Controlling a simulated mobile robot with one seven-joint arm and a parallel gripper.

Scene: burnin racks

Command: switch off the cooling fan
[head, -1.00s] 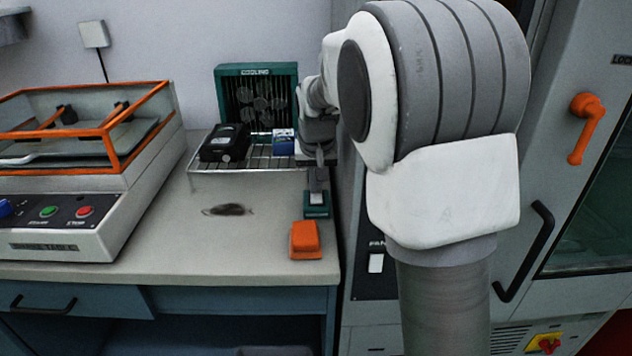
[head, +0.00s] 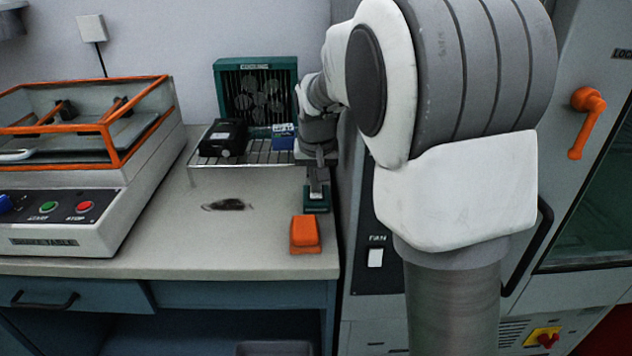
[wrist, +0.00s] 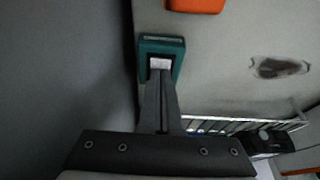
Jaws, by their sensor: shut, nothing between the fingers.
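The cooling fan (head: 256,92) is a green box with a grille and a label across its top, standing at the back of the bench against the wall. A small teal switch box (head: 316,207) with a pale rocker sits near the bench's right edge. In the wrist view, the teal box (wrist: 177,47) shows with its pale rocker (wrist: 160,64) right at my fingertips. My gripper (head: 317,184) is shut and empty, pointing down over the box. It shows in the wrist view (wrist: 160,76) too. I cannot tell whether the tips touch the rocker, nor which way it is tilted.
An orange block (head: 305,234) sits just in front of the teal box. A wire rack (head: 262,157) holds a black device (head: 223,138) and a blue box (head: 283,136). A cabinet at right carries another switch labelled FAN (head: 376,257). A dark stain marks the bench.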

